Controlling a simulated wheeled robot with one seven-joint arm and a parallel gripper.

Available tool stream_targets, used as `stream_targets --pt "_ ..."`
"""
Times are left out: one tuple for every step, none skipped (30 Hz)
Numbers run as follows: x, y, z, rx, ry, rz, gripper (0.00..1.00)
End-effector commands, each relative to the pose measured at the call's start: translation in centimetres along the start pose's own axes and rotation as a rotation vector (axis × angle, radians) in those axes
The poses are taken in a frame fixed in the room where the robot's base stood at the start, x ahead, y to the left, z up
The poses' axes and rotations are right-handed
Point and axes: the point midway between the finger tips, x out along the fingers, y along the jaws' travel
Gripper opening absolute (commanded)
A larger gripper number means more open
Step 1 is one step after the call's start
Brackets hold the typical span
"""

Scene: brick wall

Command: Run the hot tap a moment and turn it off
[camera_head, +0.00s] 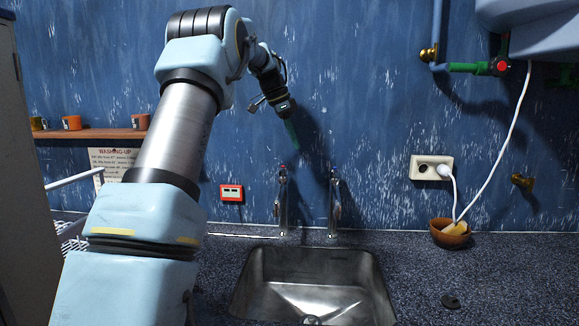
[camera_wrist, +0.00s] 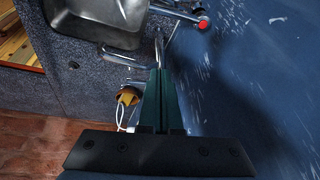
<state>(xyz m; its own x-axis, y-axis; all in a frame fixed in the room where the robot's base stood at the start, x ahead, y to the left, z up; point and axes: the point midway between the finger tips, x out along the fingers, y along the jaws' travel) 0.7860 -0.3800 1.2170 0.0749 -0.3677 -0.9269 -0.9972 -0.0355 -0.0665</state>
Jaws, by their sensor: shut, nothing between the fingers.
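Two metal taps stand at the back of the counter. The left tap (camera_head: 283,205) has a red top and also shows in the wrist view, its red top (camera_wrist: 204,25) at the upper right. I see no water running. The steel sink (camera_head: 251,288) is below the taps.
A brown bowl (camera_head: 441,238) with yellowish contents and a white cord stands to the right, near a wall socket (camera_head: 424,168). A red switch (camera_head: 231,193) is left of the taps. A shelf (camera_head: 95,134) holds mugs. Pipes and a heater are at upper right.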

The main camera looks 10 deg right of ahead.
Motion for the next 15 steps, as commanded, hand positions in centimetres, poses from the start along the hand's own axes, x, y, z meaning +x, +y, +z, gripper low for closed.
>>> stream_targets --pt "1.9 0.4 -0.6 -0.007 0.007 -0.025 0.0" --pt "2.9 0.5 -0.8 -0.013 0.013 -0.046 0.0" --pt "4.1 0.6 -1.1 -0.021 0.021 -0.078 0.0" --pt "5.0 0.7 -1.3 -0.028 0.026 -0.1 0.0" --pt "5.9 0.8 -1.4 -0.035 0.031 -0.123 0.0" --pt "7.0 1.1 -1.6 -0.046 0.037 -0.154 0.0" --pt "7.8 1.2 -1.6 -0.054 0.041 -0.178 0.0" --pt "8.6 1.4 -1.6 -0.062 0.045 -0.201 0.0" --pt "9.6 1.7 -1.6 -0.073 0.05 -0.234 0.0" --pt "10.3 2.0 -1.4 -0.082 0.053 -0.258 0.0" --pt "10.9 2.3 -1.3 -0.089 0.055 -0.282 0.0" --pt "11.8 2.7 -1.1 -0.1 0.058 -0.316 0.0" --pt "12.3 3.0 -0.9 -0.107 0.059 -0.341 0.0" --pt "12.8 3.3 -0.6 -0.116 0.061 -0.368 0.0" --pt "13.5 3.9 -0.2 -0.127 0.062 -0.401 0.0"
